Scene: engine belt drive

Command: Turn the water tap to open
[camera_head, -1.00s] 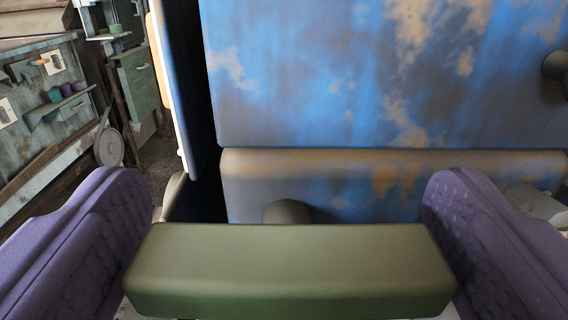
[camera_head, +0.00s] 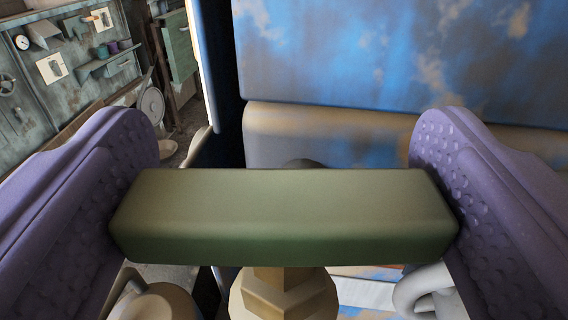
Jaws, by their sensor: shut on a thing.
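The water tap's green bar handle (camera_head: 284,215) lies level across the middle of the camera_head view. Below it shows the tap's tan, faceted stem (camera_head: 283,292). My gripper (camera_head: 284,190) has a purple, dimpled finger at each end of the handle. It is shut on the handle, with the left finger against its left end and the right finger against its right end. The lower part of the tap is cut off by the bottom edge.
A worn blue panel (camera_head: 400,55) stands close behind the handle, with a ledge (camera_head: 340,132) below. A grey curved pipe (camera_head: 425,285) is at lower right and a round tan part (camera_head: 155,302) at lower left. A cluttered wall with shelves (camera_head: 60,75) is far left.

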